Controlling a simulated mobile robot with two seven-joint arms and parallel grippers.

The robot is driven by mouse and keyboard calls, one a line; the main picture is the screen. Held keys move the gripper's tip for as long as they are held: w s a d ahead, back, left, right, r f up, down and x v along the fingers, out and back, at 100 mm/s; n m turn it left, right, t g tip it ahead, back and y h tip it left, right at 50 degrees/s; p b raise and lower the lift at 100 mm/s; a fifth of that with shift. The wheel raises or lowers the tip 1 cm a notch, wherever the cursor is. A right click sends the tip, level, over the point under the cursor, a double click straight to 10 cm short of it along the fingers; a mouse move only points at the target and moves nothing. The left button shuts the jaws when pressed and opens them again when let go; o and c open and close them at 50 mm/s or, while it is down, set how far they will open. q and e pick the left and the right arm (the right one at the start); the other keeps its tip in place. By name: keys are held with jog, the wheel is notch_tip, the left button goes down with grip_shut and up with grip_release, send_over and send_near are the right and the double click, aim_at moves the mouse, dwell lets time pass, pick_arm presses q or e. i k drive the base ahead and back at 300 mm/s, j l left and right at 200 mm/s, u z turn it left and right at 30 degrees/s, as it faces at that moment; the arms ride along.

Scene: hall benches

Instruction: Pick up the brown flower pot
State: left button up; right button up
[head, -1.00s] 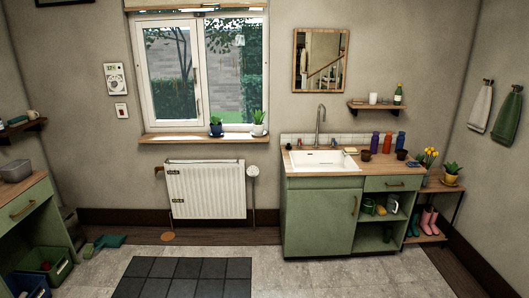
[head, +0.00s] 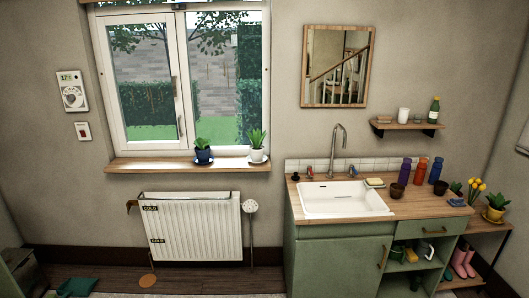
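A small brown flower pot (head: 397,190) stands upright on the wooden counter (head: 425,207), to the right of the white sink (head: 340,199). A second dark brown pot (head: 440,187) stands farther right on the same counter. Both look empty, but their insides are too small to tell. Neither of my grippers is in view.
Purple, orange and blue bottles (head: 420,170) stand behind the pots. A yellow sponge (head: 374,182) lies by the sink, and a faucet (head: 340,150) rises behind it. Potted plants (head: 496,207) stand on a side shelf at right. A radiator (head: 195,228) is at left.

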aim_at(396, 191)
jog(key=i+j+z, duration=0.1)
jog(key=i+z, duration=0.15)
jog(key=i, duration=0.25)
jog(key=i+j+z, duration=0.15)
jog(key=i+z, duration=0.15)
jog(key=i, duration=0.15)
